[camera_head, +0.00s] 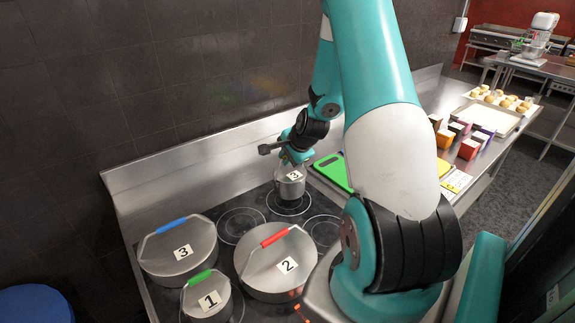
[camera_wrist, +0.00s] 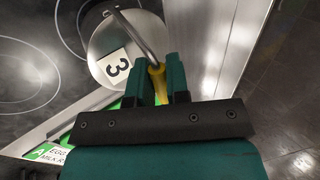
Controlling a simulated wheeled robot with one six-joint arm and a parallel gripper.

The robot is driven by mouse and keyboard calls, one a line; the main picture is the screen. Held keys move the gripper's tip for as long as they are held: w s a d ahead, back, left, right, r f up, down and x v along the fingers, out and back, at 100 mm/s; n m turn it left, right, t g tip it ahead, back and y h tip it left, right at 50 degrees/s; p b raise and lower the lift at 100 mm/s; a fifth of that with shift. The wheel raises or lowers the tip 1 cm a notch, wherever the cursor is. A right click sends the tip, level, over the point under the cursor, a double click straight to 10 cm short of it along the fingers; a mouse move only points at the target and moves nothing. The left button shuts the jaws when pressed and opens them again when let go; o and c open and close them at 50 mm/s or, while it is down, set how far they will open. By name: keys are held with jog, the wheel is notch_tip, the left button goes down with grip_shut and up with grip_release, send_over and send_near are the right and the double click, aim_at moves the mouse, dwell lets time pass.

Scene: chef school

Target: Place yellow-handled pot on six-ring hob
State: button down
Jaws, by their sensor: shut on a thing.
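A small steel pot (camera_head: 289,187) with a white "3" label is at the far right ring of the black hob (camera_head: 262,196). In the wrist view the pot (camera_wrist: 107,37) shows from above, with a curved handle whose grip is yellow (camera_wrist: 158,83). My gripper (camera_head: 297,154) is above the pot, and in the wrist view the gripper's two green fingers (camera_wrist: 160,80) are shut on the yellow grip. The pot looks upright; I cannot tell whether its base touches the glass or hangs just above it.
Pots with a blue handle (camera_head: 171,225), a red handle (camera_head: 274,238) and a green handle (camera_head: 200,278) stand on the hob's left and front rings. A green board (camera_head: 332,171) lies on the counter right of the hob. Small boxes (camera_head: 468,148) and a tray (camera_head: 490,119) are farther right. A steel backsplash (camera_head: 200,160) runs behind.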

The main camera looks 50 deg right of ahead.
aim_at(285, 171)
jog(key=shift+f+p, duration=0.35)
jog(key=shift+f, duration=1.45)
jog(key=c, duration=1.1)
grip_release()
jog(key=shift+f, duration=0.15)
